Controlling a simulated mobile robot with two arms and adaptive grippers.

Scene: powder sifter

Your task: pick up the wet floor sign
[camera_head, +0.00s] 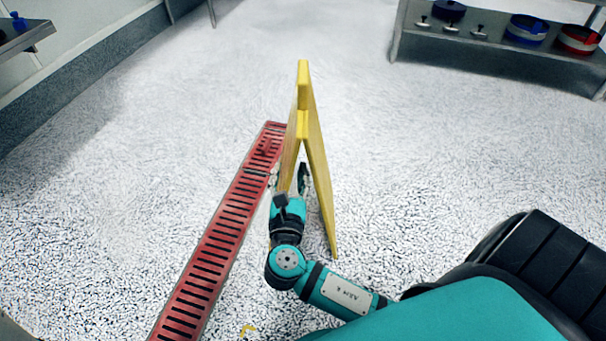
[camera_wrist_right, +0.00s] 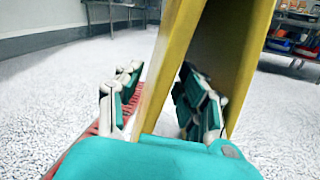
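The yellow wet floor sign (camera_head: 319,170) stands upright on the floor, its two panels spread like an A. It fills the upper middle of the right wrist view (camera_wrist_right: 222,50). My right gripper (camera_head: 288,178) is at the near edge of the left panel. In the right wrist view my right gripper (camera_wrist_right: 158,76) has its fingers apart, one on each side of that panel. A gap shows between the left finger and the panel; whether the right finger touches is unclear. My left gripper is not in view.
A red floor grate (camera_head: 226,222) runs along the left of the sign, partly under the gripper. A metal shelf (camera_head: 480,47) with sieves and small parts stands at the back right. A wall (camera_head: 100,45) borders the left. The floor around is otherwise clear.

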